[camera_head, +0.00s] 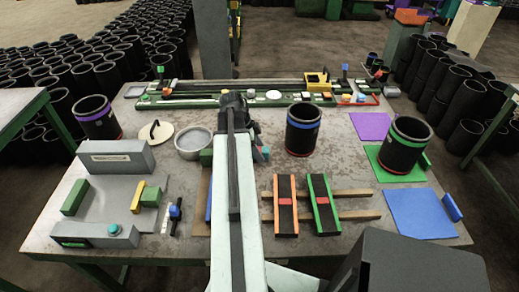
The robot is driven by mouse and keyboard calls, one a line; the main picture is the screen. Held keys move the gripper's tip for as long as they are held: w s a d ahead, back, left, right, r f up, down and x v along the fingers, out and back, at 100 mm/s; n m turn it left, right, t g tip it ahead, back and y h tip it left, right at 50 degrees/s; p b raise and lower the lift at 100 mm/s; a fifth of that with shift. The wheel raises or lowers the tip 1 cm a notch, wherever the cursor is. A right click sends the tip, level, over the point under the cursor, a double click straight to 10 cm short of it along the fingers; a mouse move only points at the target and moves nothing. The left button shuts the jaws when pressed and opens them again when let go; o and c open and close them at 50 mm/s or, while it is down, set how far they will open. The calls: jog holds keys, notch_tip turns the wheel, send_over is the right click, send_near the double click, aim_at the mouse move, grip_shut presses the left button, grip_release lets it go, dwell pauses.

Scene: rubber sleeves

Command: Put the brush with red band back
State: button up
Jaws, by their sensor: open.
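My arm reaches forward over the table's middle. My gripper (233,100) is its dark end, small and seen from behind; it is open, and I see nothing held in it. I cannot make out for sure which thing is the brush with the red band. Two dark slabs lie side by side across wooden rails right of my arm: an orange-edged one (285,216) and a green-edged one (322,214), each with a red patch. A small red and teal piece (265,154) shows just right of my arm. My arm hides part of the table.
Black sleeves stand at left (96,118), with a blue band (304,130), and with a green band (404,146) on a green mat. A grey bowl (193,146) and round lid (154,134) are left. A blue mat (420,213) is bare. Long rails (240,92) cross the back.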

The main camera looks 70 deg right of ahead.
jog(key=p+v, duration=0.9)
jog(key=v, duration=0.2)
jog(key=shift+r+p, duration=0.15)
jog(key=shift+p, duration=0.2)
jog(key=shift+w, duration=0.1)
